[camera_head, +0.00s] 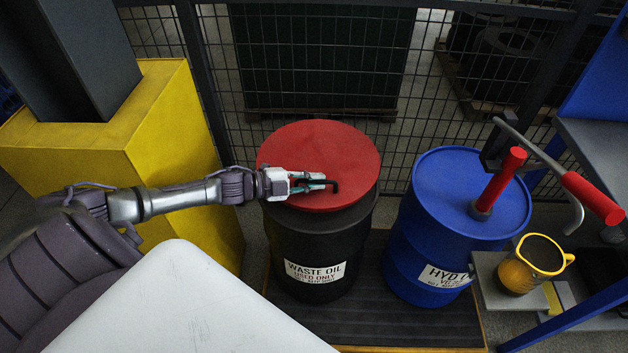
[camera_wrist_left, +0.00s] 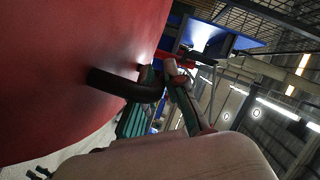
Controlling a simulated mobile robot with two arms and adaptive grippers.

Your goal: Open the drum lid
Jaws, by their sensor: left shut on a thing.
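The drum lid (camera_head: 325,150) is a red disc on top of the black waste oil drum (camera_head: 318,245). A dark bent handle (camera_head: 337,186) stands at the lid's near side. My left gripper (camera_head: 322,182) reaches in from the left over the lid and is shut on this handle. In the left wrist view the red lid (camera_wrist_left: 70,70) fills the left side, and the black handle (camera_wrist_left: 118,86) runs to the fingers (camera_wrist_left: 160,105). My right gripper is in neither view.
A blue drum (camera_head: 432,230) with a red-handled pump (camera_head: 497,185) stands to the right. A jug (camera_head: 532,265) of amber liquid sits on a small shelf beside it. A yellow block (camera_head: 150,140) stands at left. A mesh fence (camera_head: 320,60) closes off the back.

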